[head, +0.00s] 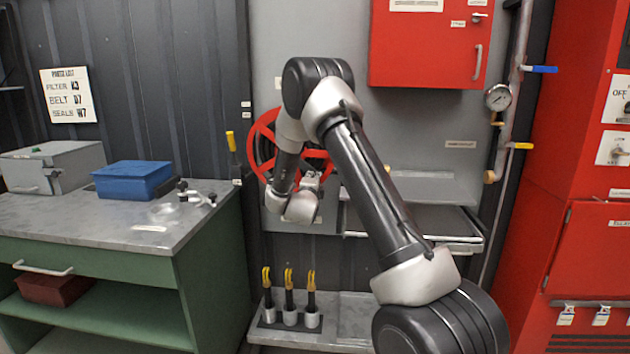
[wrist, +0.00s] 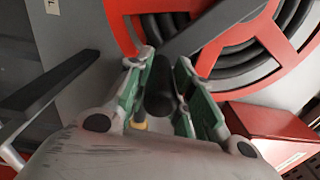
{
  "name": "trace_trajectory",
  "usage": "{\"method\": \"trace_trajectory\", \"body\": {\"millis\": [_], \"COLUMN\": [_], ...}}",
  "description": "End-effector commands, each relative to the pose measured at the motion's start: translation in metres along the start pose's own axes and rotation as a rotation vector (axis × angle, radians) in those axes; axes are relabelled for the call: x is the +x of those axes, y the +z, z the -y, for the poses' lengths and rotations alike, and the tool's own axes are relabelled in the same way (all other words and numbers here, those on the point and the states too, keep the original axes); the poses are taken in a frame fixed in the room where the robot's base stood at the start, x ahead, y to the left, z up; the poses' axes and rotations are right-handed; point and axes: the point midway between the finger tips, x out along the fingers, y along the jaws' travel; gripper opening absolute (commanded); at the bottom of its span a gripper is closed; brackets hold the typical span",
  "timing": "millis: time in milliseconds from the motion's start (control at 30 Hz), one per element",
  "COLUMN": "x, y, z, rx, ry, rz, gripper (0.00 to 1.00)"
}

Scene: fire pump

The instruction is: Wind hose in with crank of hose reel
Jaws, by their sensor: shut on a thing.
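The hose reel (head: 262,127) has a red spoked rim and is mounted on the grey wall panel, partly hidden behind my arm. The wrist view shows its red side (wrist: 125,18) and black coiled hose (wrist: 240,52). A grey crank arm (wrist: 213,27) crosses the reel face and meets a dark cylindrical crank handle (wrist: 160,93). My gripper (wrist: 160,88) has its green-padded fingers on both sides of this handle and is shut on it. In the head view my gripper (head: 312,180) is at the reel's lower right. The hose's free end cannot be made out.
A green workbench (head: 215,250) with a blue bin (head: 133,180) stands left. A low shelf (head: 345,330) with yellow-topped tools (head: 289,290) lies below the reel. A red wall cabinet (head: 425,50) hangs above right. Pipe with gauge (head: 498,97) and red cabinets (head: 575,180) stand right.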

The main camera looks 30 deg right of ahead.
Motion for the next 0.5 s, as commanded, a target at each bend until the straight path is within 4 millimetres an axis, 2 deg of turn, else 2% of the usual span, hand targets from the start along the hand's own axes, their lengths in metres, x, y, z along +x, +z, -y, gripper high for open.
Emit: {"method": "trace_trajectory", "body": {"millis": [33,267,300,400,500], "x": [-0.0018,-0.002,-0.002,-0.0021,-0.002], "y": [0.0053,0.0057,0.0059,0.006,0.0063], "z": [-0.0051,-0.0054,-0.0054,-0.0053,-0.0049], "rx": [-0.012,-0.012,-0.011,-0.011,-0.01], "ry": [0.012,0.013,0.013,0.013,0.012], "rz": [0.014,0.015,0.015,0.015,0.016], "gripper": [0.0,0.0,0.26,0.42,0.46]}}
